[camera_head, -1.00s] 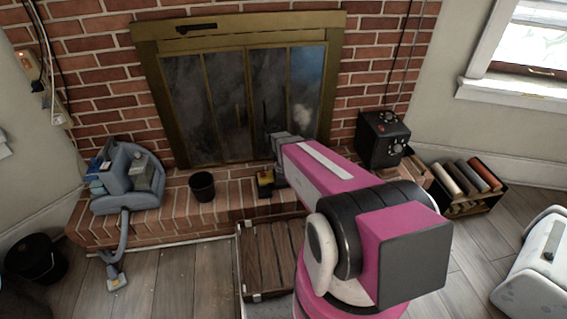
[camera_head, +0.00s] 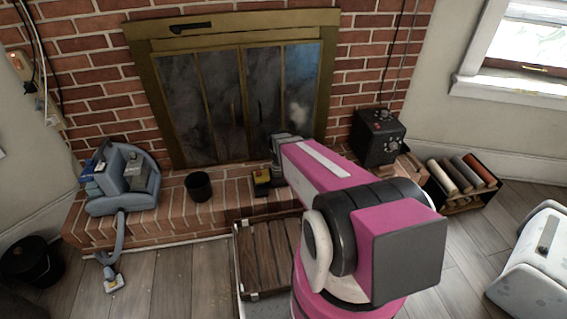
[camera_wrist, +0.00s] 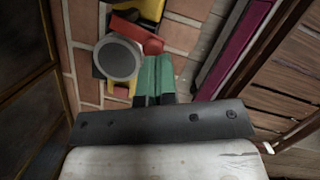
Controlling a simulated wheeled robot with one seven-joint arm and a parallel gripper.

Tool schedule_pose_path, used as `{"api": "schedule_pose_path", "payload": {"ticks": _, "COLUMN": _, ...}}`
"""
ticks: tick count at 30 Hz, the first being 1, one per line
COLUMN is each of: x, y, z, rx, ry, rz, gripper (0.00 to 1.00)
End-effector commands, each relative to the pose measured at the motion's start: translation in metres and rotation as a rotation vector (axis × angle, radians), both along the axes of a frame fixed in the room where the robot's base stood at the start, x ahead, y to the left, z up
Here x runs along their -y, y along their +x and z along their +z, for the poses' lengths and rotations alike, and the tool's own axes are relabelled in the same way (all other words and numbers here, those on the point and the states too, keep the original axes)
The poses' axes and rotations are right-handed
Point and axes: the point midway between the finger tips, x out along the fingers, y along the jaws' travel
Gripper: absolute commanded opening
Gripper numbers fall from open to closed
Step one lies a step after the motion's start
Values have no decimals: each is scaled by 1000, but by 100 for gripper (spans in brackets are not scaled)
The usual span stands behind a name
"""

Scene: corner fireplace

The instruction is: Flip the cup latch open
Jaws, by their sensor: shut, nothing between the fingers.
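A small item in yellow, red and black (camera_head: 262,182) sits on the brick hearth, just left of my arm's far end. In the wrist view it shows a round grey disc with a dark rim (camera_wrist: 118,60), a red part (camera_wrist: 138,35) and a yellow part (camera_wrist: 148,8). I cannot tell which part is the cup latch. My gripper (camera_wrist: 153,62) has green fingers, closed together and empty, just right of the disc and below the red part. I cannot tell whether they touch it. In the head view my arm hides the fingers.
The glass fireplace doors (camera_head: 245,100) stand close behind. A black bucket (camera_head: 198,187) and a grey-blue machine with a hose (camera_head: 120,180) are left on the hearth (camera_head: 150,228). A black box with knobs (camera_head: 378,138) is right. A slatted wooden crate (camera_head: 262,262) stands in front.

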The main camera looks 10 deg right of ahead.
Motion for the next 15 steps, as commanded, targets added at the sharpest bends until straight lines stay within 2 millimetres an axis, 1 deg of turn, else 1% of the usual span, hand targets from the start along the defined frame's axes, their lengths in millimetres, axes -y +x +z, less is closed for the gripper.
{"api": "schedule_pose_path", "payload": {"ticks": 8, "x": 1, "y": 3, "z": -1, "rx": 0, "ry": 0, "rz": -2, "gripper": 0}}
{"api": "schedule_pose_path", "payload": {"ticks": 15, "x": 5, "y": 13, "z": -1, "rx": 2, "ry": 0, "rz": -3, "gripper": 0}}
